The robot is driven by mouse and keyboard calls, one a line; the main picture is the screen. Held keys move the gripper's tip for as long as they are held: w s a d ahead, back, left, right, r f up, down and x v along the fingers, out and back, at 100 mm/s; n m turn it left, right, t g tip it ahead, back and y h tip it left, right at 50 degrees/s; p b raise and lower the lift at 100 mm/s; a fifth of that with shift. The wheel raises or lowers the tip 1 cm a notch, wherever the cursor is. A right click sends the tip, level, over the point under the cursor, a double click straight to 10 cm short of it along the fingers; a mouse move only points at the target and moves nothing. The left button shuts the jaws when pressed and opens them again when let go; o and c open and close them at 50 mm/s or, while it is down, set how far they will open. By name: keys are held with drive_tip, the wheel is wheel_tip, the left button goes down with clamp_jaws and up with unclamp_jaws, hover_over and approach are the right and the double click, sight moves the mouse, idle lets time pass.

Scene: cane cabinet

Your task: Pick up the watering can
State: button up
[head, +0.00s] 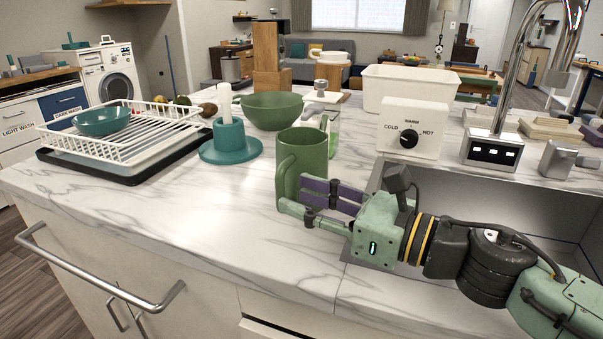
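A green can-like vessel (308,150) stands upright on the marble counter, with a loop handle on its left side. It is the only thing here that looks like a watering can, though no spout shows. My gripper (292,194) reaches in from the right, low over the counter. Its two fingers, with purple pads, are apart and point left. They overlap the lower part of the vessel in the picture and hide some of it. I cannot tell whether they touch it. Nothing is visibly held.
A teal candle holder (230,147), a green bowl (270,110) and a soap bottle (332,138) stand close behind. A white dish rack (125,125) is at left. A white tub (408,84), dial box (413,129) and sink (480,190) are at right. The front left counter is clear.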

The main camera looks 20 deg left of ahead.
sight(280, 194)
drive_tip(key=p+x, duration=0.1)
drive_tip(key=x, duration=0.3)
drive_tip(key=shift+s+a+f, duration=0.1)
drive_tip(key=shift+a+f, duration=0.05)
drive_tip(key=shift+a, duration=0.2)
clamp_jaws()
idle(0.7)
